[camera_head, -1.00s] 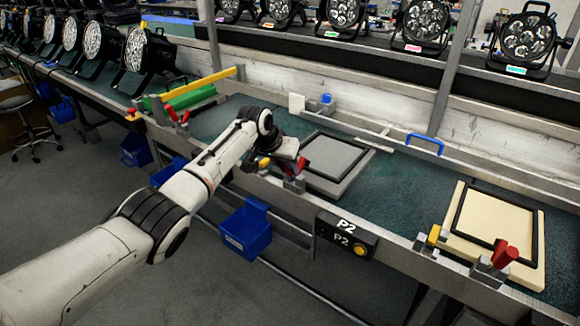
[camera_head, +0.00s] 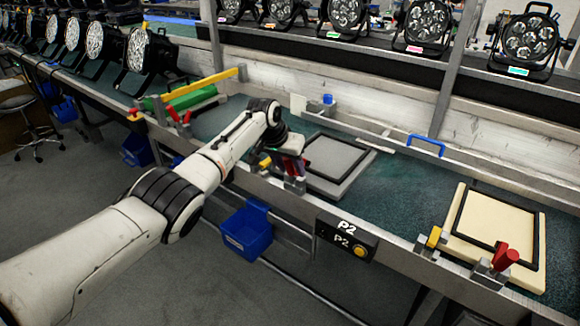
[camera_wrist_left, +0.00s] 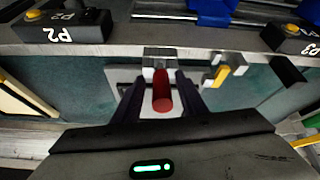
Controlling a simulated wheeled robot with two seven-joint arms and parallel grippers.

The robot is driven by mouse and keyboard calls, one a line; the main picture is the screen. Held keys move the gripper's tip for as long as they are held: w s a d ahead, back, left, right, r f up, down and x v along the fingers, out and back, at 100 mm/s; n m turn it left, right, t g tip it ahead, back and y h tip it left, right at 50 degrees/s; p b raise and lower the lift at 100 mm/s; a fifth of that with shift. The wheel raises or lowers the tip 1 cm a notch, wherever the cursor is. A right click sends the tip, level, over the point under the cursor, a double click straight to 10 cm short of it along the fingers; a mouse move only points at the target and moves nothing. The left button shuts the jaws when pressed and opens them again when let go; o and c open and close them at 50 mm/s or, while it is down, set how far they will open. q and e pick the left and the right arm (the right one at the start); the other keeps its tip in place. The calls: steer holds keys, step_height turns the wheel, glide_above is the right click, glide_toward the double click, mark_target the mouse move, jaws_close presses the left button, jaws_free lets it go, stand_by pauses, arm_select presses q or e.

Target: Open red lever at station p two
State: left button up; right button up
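The red lever (camera_wrist_left: 162,92) at the clamp by the P2 station stands between the two dark fingers of my left gripper (camera_wrist_left: 161,100) in the left wrist view. A gap shows on each side of the lever, so the gripper is open around it. In the head view my left gripper (camera_head: 289,162) is down at the bench's front rail and mostly hides the lever. The P2 box (camera_head: 346,237) with its yellow button is on the rail to the right; it also shows upside down in the wrist view (camera_wrist_left: 62,26). My right gripper is not in view.
A grey plate with a black frame (camera_head: 337,183) lies behind the clamp. A cream plate (camera_head: 530,255) with another red lever (camera_head: 506,259) is at the right. A yellow bar (camera_head: 195,85) is at the left. A blue bin (camera_head: 246,232) hangs below the rail.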

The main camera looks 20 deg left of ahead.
arm_select(q)
steer(key=shift+a, duration=0.1)
steer(key=shift+s+r, duration=0.2)
steer(key=shift+r, duration=0.25)
steer(key=p+v, duration=0.1)
steer(key=v, duration=0.8)
steer(key=shift+r, duration=0.15)
steer(key=shift+s, duration=0.1)
steer(key=s+d+f+m, duration=0.1)
steer(key=s+d+f, duration=0.3)
steer(key=f, duration=0.5)
steer(key=s+d+f+t, duration=0.1)
steer(key=s+f, duration=0.5)
steer(key=f, duration=0.2)
steer(key=s+d+f+m, duration=0.1)
steer(key=s+d+f, duration=0.2)
steer(key=s+f, duration=0.45)
steer(key=s+d+f+t, duration=0.1)
steer(key=s+d+f, duration=0.1)
steer(key=s, duration=0.9)
steer(key=s+d+f+t+h, duration=0.1)
steer(key=s+d+f, duration=0.1)
steer(key=s, duration=0.9)
steer(key=shift+s+d+f, duration=0.2)
steer(key=shift+s+f, duration=0.1)
steer(key=shift+f, duration=0.35)
steer(key=shift+c, duration=0.4)
